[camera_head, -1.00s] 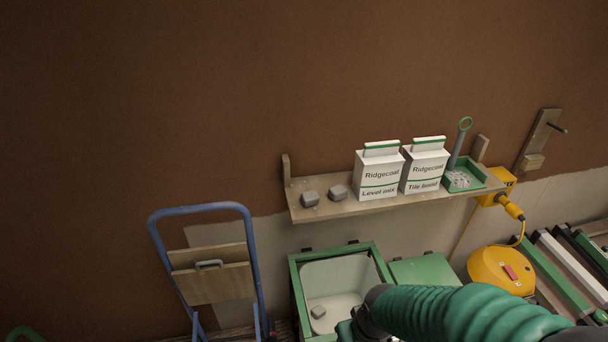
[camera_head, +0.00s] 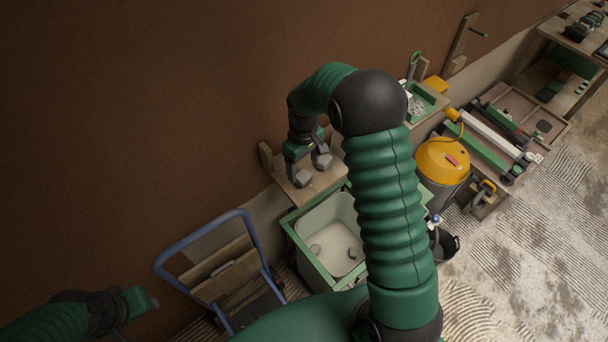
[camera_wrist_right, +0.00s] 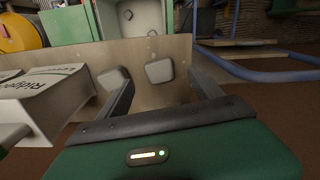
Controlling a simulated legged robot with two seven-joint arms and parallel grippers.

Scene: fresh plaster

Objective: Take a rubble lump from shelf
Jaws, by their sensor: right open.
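Two grey rubble lumps lie on the wooden shelf (camera_wrist_right: 140,48) in the right wrist view. One lump (camera_wrist_right: 160,70) appears between the fingers, and the other lump (camera_wrist_right: 113,80) is beside it, partly behind the left-hand finger. My right gripper (camera_head: 311,167) is open over the left end of the shelf (camera_head: 322,183), pointing down, and it also shows in the wrist view (camera_wrist_right: 163,80). It hides much of the lumps in the head view. My left gripper (camera_head: 146,302) is at lower left, away from the shelf; its jaw opening is unclear.
White Ridgecoat packs (camera_wrist_right: 45,92) stand beside the lumps on the shelf. A blue hand truck (camera_head: 170,272) stands left of the crate, and a yellow drum (camera_head: 440,162) stands right.

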